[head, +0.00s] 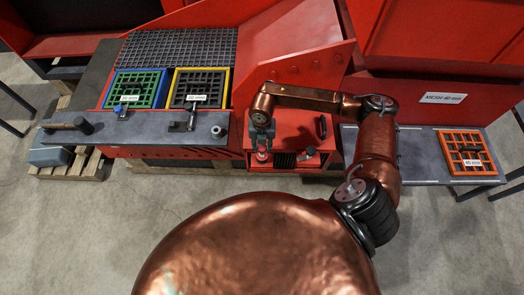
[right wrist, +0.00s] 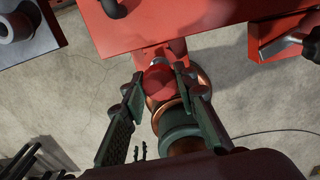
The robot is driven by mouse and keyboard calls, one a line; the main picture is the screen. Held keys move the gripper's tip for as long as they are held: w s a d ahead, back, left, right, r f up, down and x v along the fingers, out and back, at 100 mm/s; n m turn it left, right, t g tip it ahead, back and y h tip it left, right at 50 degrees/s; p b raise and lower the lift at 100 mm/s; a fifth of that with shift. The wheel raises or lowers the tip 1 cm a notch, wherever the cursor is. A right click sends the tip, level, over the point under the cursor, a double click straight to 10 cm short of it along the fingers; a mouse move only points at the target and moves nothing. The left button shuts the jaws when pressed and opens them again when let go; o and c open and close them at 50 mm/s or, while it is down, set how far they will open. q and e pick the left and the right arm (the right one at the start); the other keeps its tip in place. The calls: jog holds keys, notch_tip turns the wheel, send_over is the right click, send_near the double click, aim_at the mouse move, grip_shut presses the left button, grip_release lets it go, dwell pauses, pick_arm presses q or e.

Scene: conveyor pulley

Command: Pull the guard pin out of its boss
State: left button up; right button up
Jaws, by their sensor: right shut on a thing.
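The guard pin shows as a red round knob (head: 262,155) at the front of the red machine housing (head: 290,125) in the head view. In the right wrist view the knob (right wrist: 160,83) sits between my fingers, with a small grey metal part (right wrist: 158,61) beyond it at the edge of the red panel. I cannot tell whether that part is the boss or the pin's shaft. My right gripper (head: 262,137) is shut on the pin at its knob; its fingers also show in the right wrist view (right wrist: 160,100). My left gripper is not in view.
A black handle (head: 322,127) stands on the housing right of my gripper, and a small lever (head: 308,153) is at its front. A grey bench (head: 150,128) with blue and yellow framed screens lies left. An orange screen (head: 466,152) lies on the right table. The floor in front is clear.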

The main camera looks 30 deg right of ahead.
grip_shut()
jog(key=shift+r+p, duration=0.35)
jog(key=shift+r, duration=0.4)
dwell(0.5)
notch_tip(320, 180, up, 11)
jog(key=p, duration=0.5)
jog(key=shift+p, duration=0.4)
dwell(1.0)
